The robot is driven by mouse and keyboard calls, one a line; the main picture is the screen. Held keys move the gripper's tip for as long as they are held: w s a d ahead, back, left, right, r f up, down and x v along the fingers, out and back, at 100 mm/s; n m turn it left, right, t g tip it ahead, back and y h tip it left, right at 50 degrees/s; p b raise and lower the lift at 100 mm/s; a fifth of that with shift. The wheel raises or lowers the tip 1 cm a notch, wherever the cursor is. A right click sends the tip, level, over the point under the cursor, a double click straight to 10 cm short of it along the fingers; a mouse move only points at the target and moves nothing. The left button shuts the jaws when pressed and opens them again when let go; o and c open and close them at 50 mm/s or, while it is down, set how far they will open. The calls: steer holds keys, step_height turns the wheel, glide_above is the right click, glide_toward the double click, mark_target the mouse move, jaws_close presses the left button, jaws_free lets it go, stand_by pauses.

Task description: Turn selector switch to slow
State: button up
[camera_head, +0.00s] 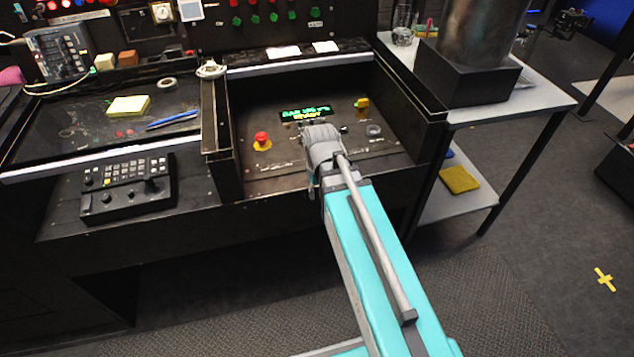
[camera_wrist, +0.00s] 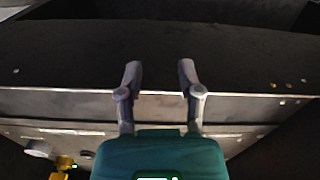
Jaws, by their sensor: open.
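The recessed control panel (camera_head: 285,165) holds a red button (camera_head: 262,140) on a yellow base, a lit green and yellow display (camera_head: 305,113), a yellow control (camera_head: 362,102) and a dark round knob (camera_head: 374,130). I cannot tell which control is the selector switch; its labels are too small to read. My arm reaches over the panel, and the wrist hides part of it. In the wrist view my gripper (camera_wrist: 160,76) is open, with nothing between its fingers. A grey round knob (camera_wrist: 38,148) and a yellow part (camera_wrist: 62,163) show at that view's lower left.
Raised dark walls (camera_head: 218,150) flank the recess. To the left is a black keypad box (camera_head: 127,187) with a small joystick. A side table (camera_head: 490,105) to the right carries a metal cylinder (camera_head: 482,35) on a black block.

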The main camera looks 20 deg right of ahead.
steer(key=shift+m, duration=0.6)
steer(key=shift+s+f+b, duration=0.45)
steer(key=shift+s+f, duration=0.2)
steer(key=shift+s, duration=0.2)
steer(key=shift+s+f+b, duration=0.45)
steer(key=shift+s+f, duration=0.15)
steer(key=shift+s, duration=0.25)
steer(key=shift+r, duration=0.1)
step_height(320, 180, up, 22)
steer(key=p, duration=2.2)
steer(key=shift+s, duration=0.1)
